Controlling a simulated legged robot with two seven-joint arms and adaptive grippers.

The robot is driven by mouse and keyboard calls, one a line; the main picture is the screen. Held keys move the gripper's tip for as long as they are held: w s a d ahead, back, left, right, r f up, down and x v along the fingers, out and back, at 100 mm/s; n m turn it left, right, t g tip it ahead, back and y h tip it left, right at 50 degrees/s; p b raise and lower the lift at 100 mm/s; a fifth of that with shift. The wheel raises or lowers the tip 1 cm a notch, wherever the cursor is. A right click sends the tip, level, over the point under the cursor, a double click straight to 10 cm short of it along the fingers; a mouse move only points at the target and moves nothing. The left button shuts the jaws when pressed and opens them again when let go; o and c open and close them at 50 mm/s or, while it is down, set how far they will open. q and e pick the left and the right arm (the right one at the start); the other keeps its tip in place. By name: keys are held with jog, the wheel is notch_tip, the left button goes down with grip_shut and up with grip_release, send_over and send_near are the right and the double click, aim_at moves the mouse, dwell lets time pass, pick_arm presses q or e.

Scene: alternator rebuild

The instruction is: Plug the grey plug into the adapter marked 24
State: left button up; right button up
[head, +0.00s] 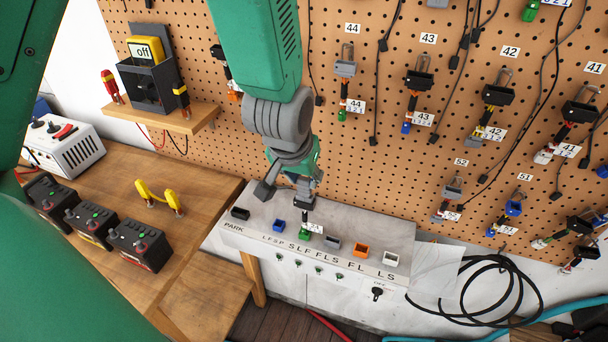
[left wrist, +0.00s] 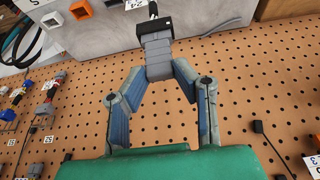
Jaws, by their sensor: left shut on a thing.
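My left gripper (head: 303,184) hangs over the light grey socket box. In the left wrist view its two blue-padded fingers (left wrist: 160,75) are shut on a grey ribbed block (left wrist: 157,52). The block joins a black connector (left wrist: 152,22), which also shows in the head view (head: 305,201). Below it hang a white tag (head: 312,228) and a green end (head: 305,234) at the box's row of sockets; whether it is seated is unclear. The tag's number is too small to read surely. I cannot make out an adapter marked 24. My right gripper is not in view.
The socket box (head: 395,230) has black, blue, grey (head: 332,242), orange (head: 360,250) and white sockets. A pegboard (head: 390,60) behind carries several tagged adapters and hanging cables. A black cable coil (head: 490,290) lies right. A wooden bench (head: 130,240) with black boxes stands left.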

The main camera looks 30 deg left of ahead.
pick_arm(q)
jog(key=shift+f, duration=0.15)
jog(key=o, duration=1.1)
jog(key=shift+v, duration=5.9)
